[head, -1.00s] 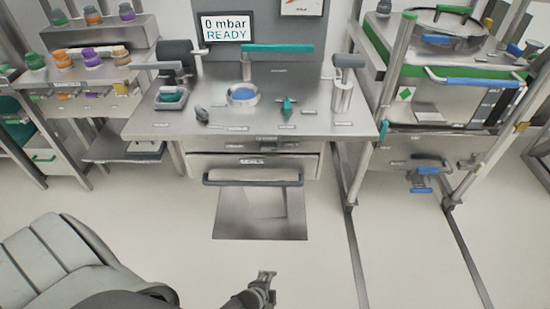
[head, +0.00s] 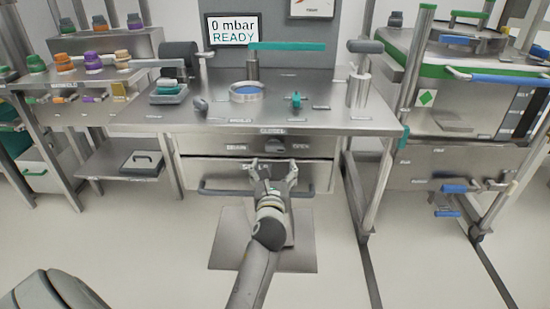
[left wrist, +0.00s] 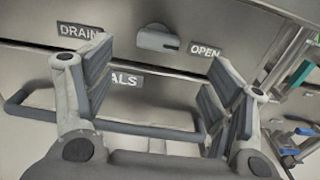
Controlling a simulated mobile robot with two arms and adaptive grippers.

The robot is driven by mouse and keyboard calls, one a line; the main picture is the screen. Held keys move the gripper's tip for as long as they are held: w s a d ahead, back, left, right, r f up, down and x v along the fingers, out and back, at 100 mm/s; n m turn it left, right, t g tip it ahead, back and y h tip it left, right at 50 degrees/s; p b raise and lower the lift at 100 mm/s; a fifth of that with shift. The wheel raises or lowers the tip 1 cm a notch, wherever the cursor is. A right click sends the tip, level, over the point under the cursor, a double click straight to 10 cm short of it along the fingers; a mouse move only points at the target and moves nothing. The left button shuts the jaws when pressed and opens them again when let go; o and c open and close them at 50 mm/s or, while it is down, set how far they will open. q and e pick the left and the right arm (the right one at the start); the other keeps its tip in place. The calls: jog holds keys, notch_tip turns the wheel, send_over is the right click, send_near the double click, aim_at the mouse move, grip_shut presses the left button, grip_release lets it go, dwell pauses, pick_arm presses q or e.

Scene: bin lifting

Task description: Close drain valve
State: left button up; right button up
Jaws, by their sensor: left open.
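The drain valve knob (head: 274,146) is a small dark grey handle on the panel under the table's front edge. It sits between the DRAIN and OPEN labels, with a CLOSED label above. In the left wrist view the knob (left wrist: 158,41) lies sideways, its dark end towards OPEN. My left gripper (head: 274,167) is open and empty, just below the knob in the picture and in front of the SEALS drawer. In the left wrist view its fingers (left wrist: 155,85) are spread wide, with the knob beyond and above them, apart from both. My right gripper is not in view.
The steel tabletop (head: 215,122) above carries several fittings. A frame with a green-edged chamber (head: 424,98) stands at right, shelves with jars (head: 93,62) at left. The floor in front is open.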

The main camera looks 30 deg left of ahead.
aim_at(275, 149)
pick_arm(q)
jog(key=b+x, duration=0.1)
jog(key=x, duration=0.8)
jog(key=shift+a+b, duration=0.15)
jog(key=shift+b, duration=0.2)
jog(key=shift+x, duration=0.8)
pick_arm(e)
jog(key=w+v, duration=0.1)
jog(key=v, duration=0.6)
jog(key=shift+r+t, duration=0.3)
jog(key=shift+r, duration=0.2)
pick_arm(q)
jog(key=shift+r, duration=0.15)
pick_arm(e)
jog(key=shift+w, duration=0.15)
pick_arm(q)
jog(key=c, duration=1)
